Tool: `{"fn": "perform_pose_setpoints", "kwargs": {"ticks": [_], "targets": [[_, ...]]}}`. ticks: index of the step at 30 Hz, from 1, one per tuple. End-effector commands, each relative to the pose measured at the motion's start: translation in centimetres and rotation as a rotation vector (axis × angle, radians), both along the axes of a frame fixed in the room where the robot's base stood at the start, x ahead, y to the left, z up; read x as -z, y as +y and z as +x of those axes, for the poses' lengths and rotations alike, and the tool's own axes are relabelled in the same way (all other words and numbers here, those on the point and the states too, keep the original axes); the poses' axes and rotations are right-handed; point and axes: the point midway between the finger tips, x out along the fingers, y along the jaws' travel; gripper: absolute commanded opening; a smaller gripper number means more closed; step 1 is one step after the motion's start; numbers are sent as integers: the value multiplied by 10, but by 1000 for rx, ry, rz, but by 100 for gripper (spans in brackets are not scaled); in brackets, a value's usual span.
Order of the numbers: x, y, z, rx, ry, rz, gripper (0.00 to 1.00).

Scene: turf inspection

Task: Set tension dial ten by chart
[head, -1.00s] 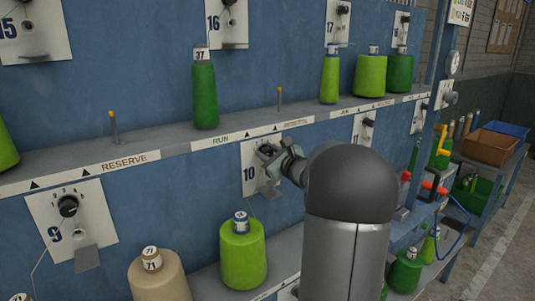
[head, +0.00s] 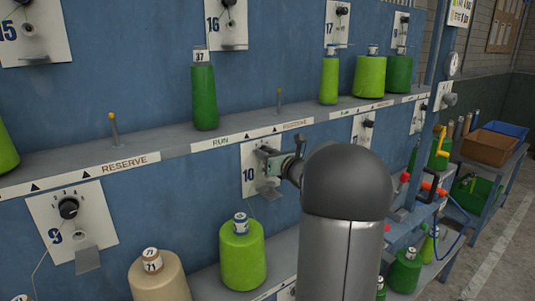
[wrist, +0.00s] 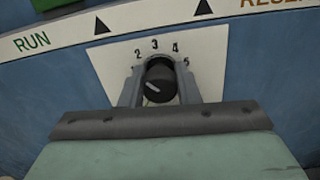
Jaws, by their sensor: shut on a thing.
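The panel marked 10 (head: 249,178) is on the blue wall in the head view, with my gripper (head: 268,160) against it and hiding its dial. In the wrist view, the black tension dial (wrist: 160,84) sits between the two fingers of my gripper (wrist: 161,88), which is shut on it. The numbers 2, 3, 4 and 5 show in an arc above the dial. Its white pointer mark slants up to the left, toward the left finger and below the 2. A white card (head: 461,12) at the upper right has print too small to read.
A light green cone (head: 243,258) stands below panel 10. A dark green cone (head: 205,95) and a small peg (head: 279,103) are on the shelf above. Panel 9 with its own dial (head: 68,208) is at left. Crates (head: 490,141) stand at the far right.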

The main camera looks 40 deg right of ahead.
Motion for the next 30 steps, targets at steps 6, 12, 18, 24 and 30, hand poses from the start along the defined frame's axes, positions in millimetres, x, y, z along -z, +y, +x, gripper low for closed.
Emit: {"fn": "perform_pose_setpoints", "kwargs": {"ticks": [6,12,18,24,30], "targets": [[1,0,0,1,1,5,6],[1,0,0,1,1,4,37],[0,0,0,0,1,4,51],[0,0,-4,1,0,3,51],[2,1,-33,4,0,1,51]]}}
